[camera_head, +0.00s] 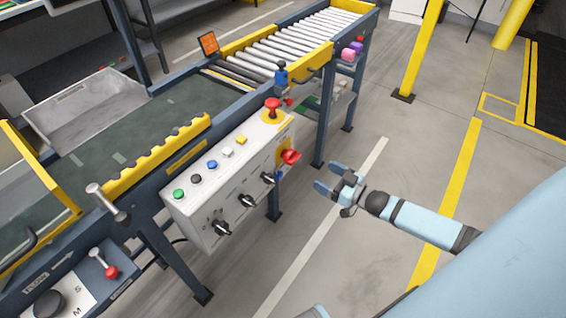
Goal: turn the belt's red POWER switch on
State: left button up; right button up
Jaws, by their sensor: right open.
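The red switch (289,156) sits on a yellow plate at the right end of the sloping front of a pale control box (190,218). Its exact turned position is too small to read. My right gripper (329,178) is open and empty, to the right of the switch and a little lower in the picture, apart from it. Its fingers point left toward the box. My left gripper is not in view.
A red mushroom button (271,107) stands on the box top, beside several coloured buttons. Black knobs (246,200) line the front. The conveyor belt (150,120) and rollers (290,45) lie behind. Open floor (345,255) surrounds my right arm; a yellow post (421,45) stands farther back.

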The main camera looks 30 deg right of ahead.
aim_at(297, 160)
jog(key=b+x, duration=0.2)
jog(key=x, duration=1.1)
jog(key=shift+w+a+r, duration=0.15)
jog(key=shift+w, duration=0.1)
jog(key=c, duration=0.9)
